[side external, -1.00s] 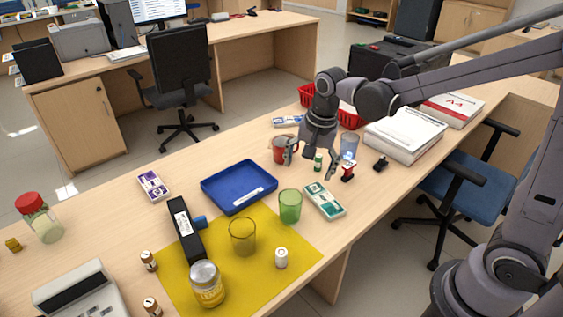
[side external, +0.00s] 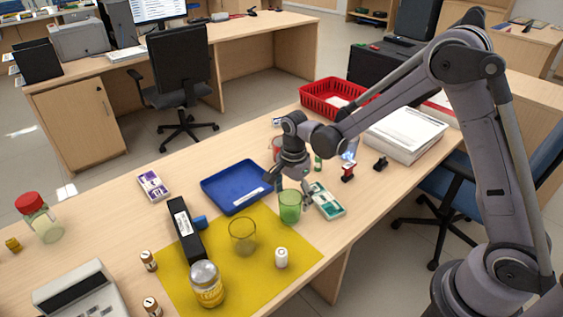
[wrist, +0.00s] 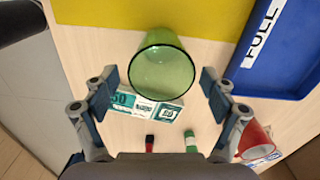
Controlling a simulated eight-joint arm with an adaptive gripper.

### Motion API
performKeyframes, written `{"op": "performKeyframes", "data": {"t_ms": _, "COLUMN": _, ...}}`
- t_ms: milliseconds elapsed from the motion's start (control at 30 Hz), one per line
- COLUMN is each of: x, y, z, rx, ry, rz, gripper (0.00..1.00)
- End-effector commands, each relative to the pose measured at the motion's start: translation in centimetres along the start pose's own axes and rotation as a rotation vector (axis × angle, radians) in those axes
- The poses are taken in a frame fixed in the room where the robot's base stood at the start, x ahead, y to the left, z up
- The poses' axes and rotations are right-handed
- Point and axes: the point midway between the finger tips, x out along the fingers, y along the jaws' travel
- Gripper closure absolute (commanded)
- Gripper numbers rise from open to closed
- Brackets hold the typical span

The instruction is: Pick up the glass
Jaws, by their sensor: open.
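A green see-through glass (side external: 289,207) stands upright by the upper right edge of the yellow mat. In the wrist view the green glass (wrist: 162,77) is seen from above, its open rim between my two fingers. My gripper (side external: 288,192) is open, pointing down close behind and over the glass; the wrist view shows the spread fingers (wrist: 160,82) on either side with gaps to the glass. A clear yellowish glass (side external: 242,237) stands on the mat. A bluish glass (side external: 349,150) stands farther back, partly hidden by my arm.
A banknote bundle (side external: 327,201) lies close beside the green glass. A blue tray (side external: 207,186) lies to its left. A red mug (wrist: 257,142) and stamp (side external: 347,172) are behind.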

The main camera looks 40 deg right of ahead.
Motion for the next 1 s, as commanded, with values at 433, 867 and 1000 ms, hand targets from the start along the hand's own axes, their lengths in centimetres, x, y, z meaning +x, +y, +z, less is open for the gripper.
{"op": "performKeyframes", "data": {"t_ms": 433, "x": 4.8, "y": -0.2, "z": 0.5, "rx": -0.001, "ry": 0.0, "rz": -0.001, "gripper": 0.15}}
{"op": "performKeyframes", "data": {"t_ms": 867, "x": 5.3, "y": -0.2, "z": 0.5, "rx": -0.001, "ry": 0.0, "rz": -0.001, "gripper": 0.41}}
{"op": "performKeyframes", "data": {"t_ms": 1000, "x": 5.3, "y": -0.2, "z": 0.5, "rx": -0.001, "ry": 0.0, "rz": -0.001, "gripper": 0.79}}
